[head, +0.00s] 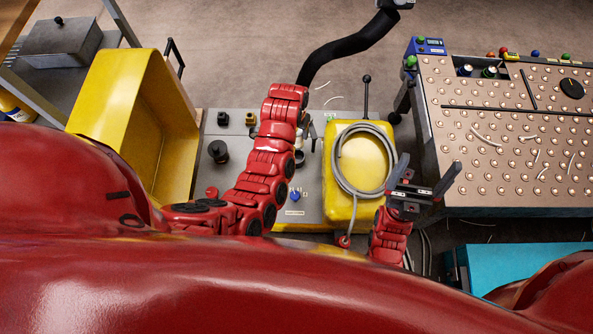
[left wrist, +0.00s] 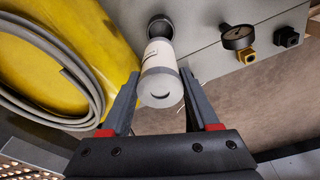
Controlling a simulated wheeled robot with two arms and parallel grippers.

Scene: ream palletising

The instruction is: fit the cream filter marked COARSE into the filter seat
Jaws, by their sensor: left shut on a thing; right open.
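The cream filter (left wrist: 161,72) is a pale cylinder with grey end caps and dark print on its side, too small to read. My left gripper (left wrist: 160,76) is shut on it, one finger on each side. The filter's far end is at the mouth of a round dark opening (left wrist: 159,24) in the grey panel, which looks like the filter seat. I cannot tell how far inside it is. In the head view my left gripper (head: 308,134) is partly hidden by its own red arm. My right gripper (head: 428,168) is open and empty, right of the yellow housing.
The yellow housing (head: 358,203) with a coiled grey hose (head: 338,178) stands right of the seat. A yellow open bin (head: 115,92) is at left, a studded table (head: 505,185) at right.

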